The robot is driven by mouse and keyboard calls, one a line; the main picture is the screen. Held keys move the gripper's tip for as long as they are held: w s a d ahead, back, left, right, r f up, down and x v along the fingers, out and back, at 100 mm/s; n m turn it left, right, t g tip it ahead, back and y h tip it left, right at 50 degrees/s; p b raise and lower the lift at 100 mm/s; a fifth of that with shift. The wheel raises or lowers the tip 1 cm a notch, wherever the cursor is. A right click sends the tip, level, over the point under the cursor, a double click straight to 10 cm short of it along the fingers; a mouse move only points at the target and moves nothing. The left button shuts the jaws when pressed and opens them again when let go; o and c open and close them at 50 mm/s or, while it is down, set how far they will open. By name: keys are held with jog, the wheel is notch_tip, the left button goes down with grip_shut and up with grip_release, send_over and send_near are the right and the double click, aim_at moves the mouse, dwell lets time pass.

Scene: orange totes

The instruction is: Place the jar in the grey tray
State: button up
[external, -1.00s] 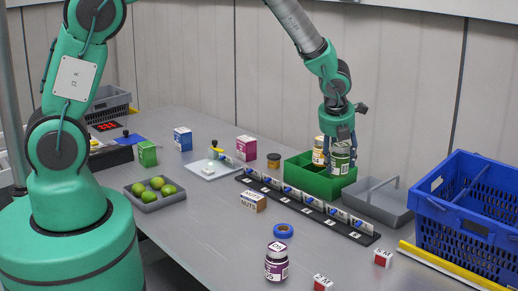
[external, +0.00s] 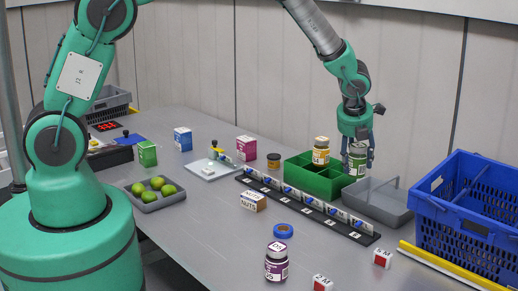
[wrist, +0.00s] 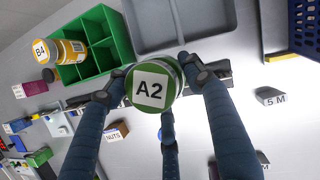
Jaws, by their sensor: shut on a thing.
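In the wrist view the jar's lid (wrist: 152,87) reads "A2" and sits between the fingers of my gripper (wrist: 153,85). In the external view the jar is held up near the right end of the green divided box and the left end of the grey tray (external: 393,217). The grey tray (wrist: 215,35) also shows at the top of the wrist view, with a divider, and looks empty.
The green box (external: 325,188) holds another jar (external: 321,151), with an orange-yellow label and "B4" on its lid. A blue crate (external: 465,210) stands right of the grey tray. A black label rail (external: 300,205) runs in front. A purple-labelled jar (external: 276,265) stands nearer.

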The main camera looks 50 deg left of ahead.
jog(key=w+d, duration=0.1)
jog(key=w, duration=0.3)
jog(key=w+d, duration=0.1)
jog(key=w, duration=0.3)
jog(key=w+d+f+p, duration=0.1)
jog(key=w, duration=0.4)
jog(key=shift+f, duration=0.1)
jog(key=shift+f, duration=1.7)
jog(key=shift+f, duration=0.15)
jog(key=o, duration=1.5)
jog(key=shift+s, duration=0.1)
jog(key=v, duration=1.2)
jog(key=shift+s, duration=0.1)
